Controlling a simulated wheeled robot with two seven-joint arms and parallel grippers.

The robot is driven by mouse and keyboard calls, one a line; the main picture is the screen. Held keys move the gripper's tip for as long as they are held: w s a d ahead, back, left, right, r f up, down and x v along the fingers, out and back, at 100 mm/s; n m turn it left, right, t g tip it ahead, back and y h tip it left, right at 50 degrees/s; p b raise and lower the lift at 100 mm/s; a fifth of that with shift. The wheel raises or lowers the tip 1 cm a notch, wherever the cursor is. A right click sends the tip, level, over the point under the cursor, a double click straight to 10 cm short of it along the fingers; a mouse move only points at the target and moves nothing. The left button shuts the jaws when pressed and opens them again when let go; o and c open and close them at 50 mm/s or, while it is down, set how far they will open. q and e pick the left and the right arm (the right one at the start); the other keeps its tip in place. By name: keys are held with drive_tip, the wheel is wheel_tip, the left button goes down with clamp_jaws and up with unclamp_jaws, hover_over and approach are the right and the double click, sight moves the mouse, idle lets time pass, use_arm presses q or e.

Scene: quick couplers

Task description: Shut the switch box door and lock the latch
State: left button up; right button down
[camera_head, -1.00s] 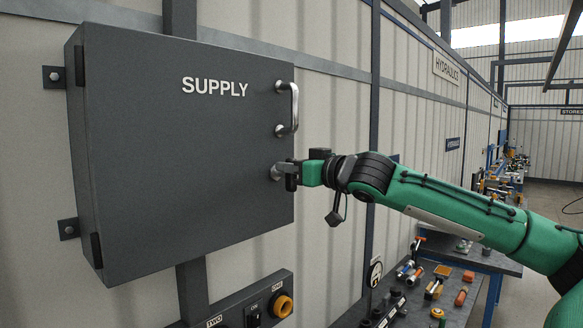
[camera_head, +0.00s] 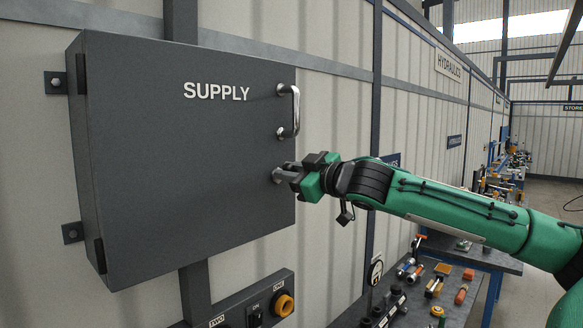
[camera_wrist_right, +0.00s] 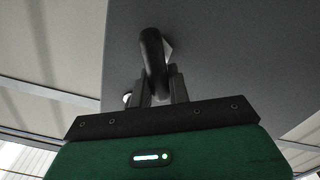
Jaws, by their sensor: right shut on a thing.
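The grey switch box door (camera_head: 185,190) marked SUPPLY looks shut, flush with its box in the head view. The latch (camera_head: 277,175) sits near the door's right edge, below the silver bar handle (camera_head: 296,110). My right gripper (camera_head: 287,175) is shut on the latch, and its fingers and the green wrist hide most of it. The wrist appears turned about its own axis. In the right wrist view, the gripper's fingers (camera_wrist_right: 161,88) reach toward the grey door (camera_wrist_right: 235,65), with a dark curved bar (camera_wrist_right: 152,55) just beyond them. My left gripper is not in view.
Below the box is a panel (camera_head: 238,300) with a switch and an orange ring (camera_head: 284,305). A bench (camera_head: 455,312) with several tools and fittings stands at the lower right.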

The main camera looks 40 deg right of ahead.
drive_tip(key=n, duration=0.3)
drive_tip(key=shift+a+p, duration=0.2)
drive_tip(key=shift+p, duration=0.1)
drive_tip(key=n, duration=0.3)
drive_tip(key=shift+a+f+n+p, duration=0.15)
drive_tip(key=shift+f+n+p, duration=0.15)
drive_tip(key=shift+f, duration=0.05)
drive_tip(key=n, duration=0.2)
drive_tip(key=f+n, duration=0.1)
drive_tip(key=n, duration=0.2)
drive_tip(key=shift+a+n, duration=0.15)
drive_tip(key=shift+n, duration=0.15)
drive_tip(key=c, duration=1.3)
unclamp_jaws()
drive_tip(key=shift+s, duration=0.15)
